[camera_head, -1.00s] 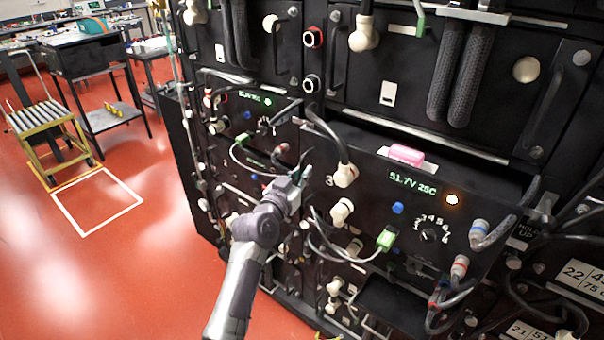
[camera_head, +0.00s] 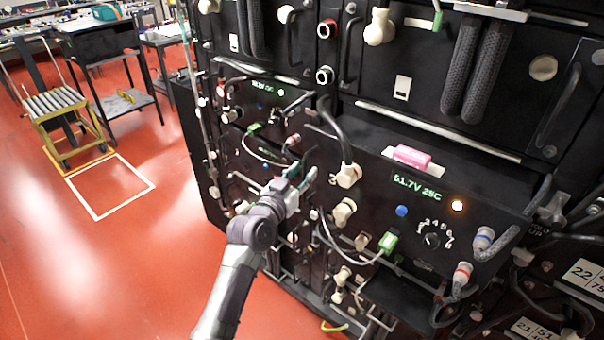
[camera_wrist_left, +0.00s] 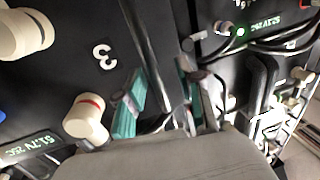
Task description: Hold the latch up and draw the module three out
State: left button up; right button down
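Module three (camera_head: 372,212) is the black unit with the "3" label (camera_wrist_left: 105,56) and the "51.7V 25C" display (camera_head: 417,187). It stands out from the rack, and part of its top shows. My left gripper (camera_head: 299,179) is at its left front edge. In the left wrist view its teal-padded fingers (camera_wrist_left: 163,103) lie on both sides of a dark bar, which looks like the module's handle, and seem shut on it. The latch area, by the small "HOLD UP" label (camera_head: 517,243), is at the right. Grey parts (camera_head: 553,208) there are unclear; I cannot separate latch from right gripper.
A pink block (camera_head: 411,157) lies on top of the module. A green-tagged cable (camera_head: 388,242), white plugs (camera_head: 344,211) and thick cables with blue and red ends (camera_head: 484,238) crowd the front. Red floor (camera_head: 110,250) is open at left, with a yellow roller cart (camera_head: 65,120) farther back.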

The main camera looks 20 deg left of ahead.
pick_arm(q)
jog(key=s+a, duration=0.1)
jog(key=s, duration=1.1)
jog(key=shift+a, duration=0.4)
jog(key=shift+w, duration=0.1)
jog(key=s+f+g+y+b, duration=0.1)
jog(key=s+f+g, duration=0.2)
jog(key=f, duration=1)
jog(key=s+f+g, duration=0.2)
jog(key=f, duration=1.1)
jog(key=s+f+g+y+b, duration=0.1)
jog(key=s+f+g, duration=0.2)
jog(key=f, duration=0.9)
jog(key=s+f+g+b, duration=0.1)
jog(key=s+f+g, duration=0.4)
jog(key=s+f, duration=1.3)
jog(key=s+f+g, duration=0.2)
jog(key=s+f, duration=0.2)
jog(key=s, duration=0.5)
jog(key=s+f+g, duration=0.1)
jog(key=s+f, duration=0.3)
jog(key=s, duration=0.5)
jog(key=shift+s+m+g+y+b, duration=0.4)
jog(key=shift+b, duration=0.05)
